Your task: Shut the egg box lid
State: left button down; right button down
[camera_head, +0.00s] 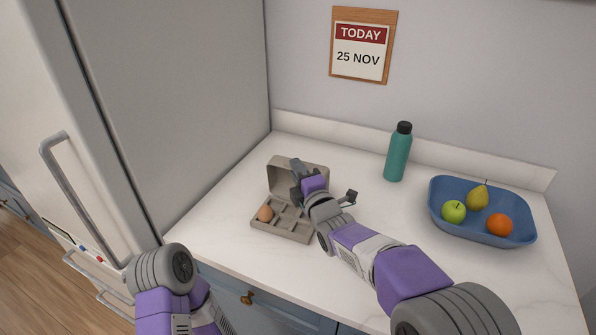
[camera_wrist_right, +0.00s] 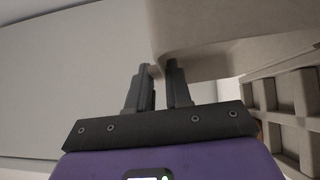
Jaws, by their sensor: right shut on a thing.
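The grey-beige egg box (camera_head: 283,234) stands on the counter with its lid (camera_head: 280,176) raised, roughly upright at the back. One brown egg (camera_head: 265,214) sits in the left front part of the tray; the other cups that show look empty. My right gripper (camera_head: 296,168) is at the lid, shut on its edge. In the right wrist view the fingertips (camera_wrist_right: 161,70) close on the edge of the lid (camera_wrist_right: 225,45), with the tray cups (camera_wrist_right: 287,100) at the right. My arm hides part of the box's right side. My left gripper is out of view; only my left arm shows.
A teal bottle (camera_head: 398,155) stands at the back of the counter. A blue bowl (camera_head: 465,232) with an apple, a pear and an orange is at the right. A tall grey fridge side (camera_head: 180,100) borders the counter at left. Counter around the box is clear.

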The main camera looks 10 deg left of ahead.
jog(key=shift+f, duration=0.3)
jog(key=c, duration=1.2)
grip_release()
jog(key=shift+o, duration=0.2)
jog(key=shift+r, duration=0.15)
jog(key=p+v, duration=0.1)
jog(key=v, duration=0.6)
jog(key=shift+s, duration=0.25)
jog(key=shift+d, duration=0.1)
